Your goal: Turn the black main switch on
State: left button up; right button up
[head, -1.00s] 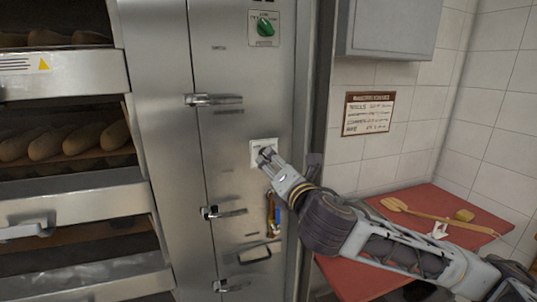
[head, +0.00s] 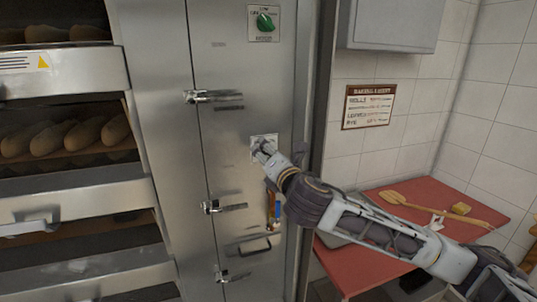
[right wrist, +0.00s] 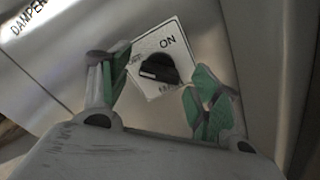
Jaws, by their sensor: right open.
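The black main switch (right wrist: 158,69) is a rotary knob on a white plate (right wrist: 165,42) marked "ON" at its top. In the right wrist view it lies between and beyond the green-padded fingertips of my right gripper (right wrist: 160,92), which is open. I cannot tell whether the fingers touch the knob. In the head view my right gripper (head: 262,150) is at the switch plate (head: 256,143) on the steel oven front and hides most of the knob. My left gripper is not in view.
A green knob (head: 265,22) sits higher on the oven front. Latch handles (head: 213,97) stick out at the left of the panel. Bread decks (head: 65,140) are at the left. A red table (head: 400,195) with a wooden utensil (head: 440,209) is at the right.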

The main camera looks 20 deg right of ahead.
jog(key=shift+w, duration=0.45)
jog(key=c, duration=1)
